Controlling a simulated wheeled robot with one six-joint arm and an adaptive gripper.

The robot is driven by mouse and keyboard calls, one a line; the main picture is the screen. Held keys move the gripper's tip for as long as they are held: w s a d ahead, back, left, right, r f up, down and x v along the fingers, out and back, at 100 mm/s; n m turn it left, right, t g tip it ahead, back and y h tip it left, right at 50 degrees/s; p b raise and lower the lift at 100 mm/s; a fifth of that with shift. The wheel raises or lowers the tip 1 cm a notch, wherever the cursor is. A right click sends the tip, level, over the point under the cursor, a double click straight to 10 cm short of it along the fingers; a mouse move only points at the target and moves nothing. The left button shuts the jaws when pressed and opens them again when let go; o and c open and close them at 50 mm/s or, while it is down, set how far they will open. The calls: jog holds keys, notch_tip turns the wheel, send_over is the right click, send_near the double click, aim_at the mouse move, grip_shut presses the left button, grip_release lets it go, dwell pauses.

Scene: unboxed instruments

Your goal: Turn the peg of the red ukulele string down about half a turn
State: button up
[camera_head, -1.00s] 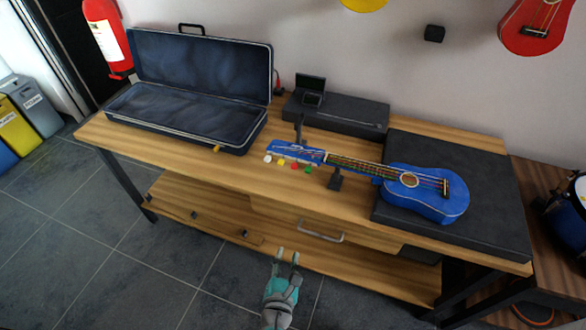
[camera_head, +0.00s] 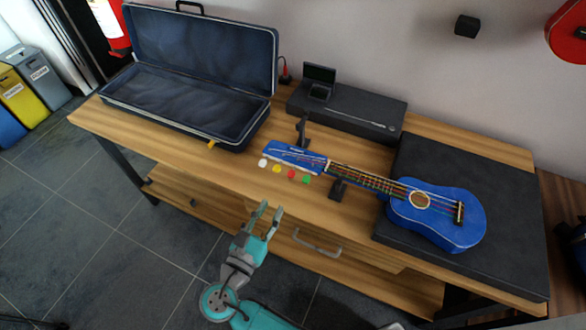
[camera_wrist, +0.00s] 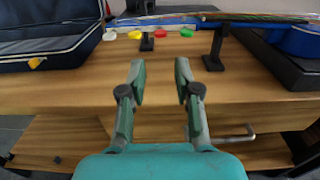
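The blue ukulele (camera_head: 440,216) lies face up on the bench, its body on a black mat and its neck resting on a small black stand (camera_head: 338,189). Its blue headstock (camera_head: 293,154) points left. Coloured pegs stick out along its near edge: white (camera_head: 262,163), yellow (camera_head: 277,169), red (camera_head: 292,174) and green (camera_head: 307,180). The red peg also shows in the wrist view (camera_wrist: 186,33). My gripper (camera_head: 270,214) is open and empty, in front of the bench's front edge and short of the pegs. In the wrist view my gripper (camera_wrist: 158,68) has its fingers apart.
An open dark blue case (camera_head: 190,115) stands at the left of the bench. A black box (camera_head: 350,110) sits behind the headstock. The black mat (camera_head: 500,190) covers the right end. A drawer handle (camera_head: 316,243) sticks out below the bench top (camera_head: 150,130).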

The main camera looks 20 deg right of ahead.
aim_at(291, 174)
jog(key=x, duration=1)
jog(key=shift+w+d, duration=0.2)
jog(key=shift+d, duration=0.05)
jog(key=shift+c, duration=0.2)
grip_shut()
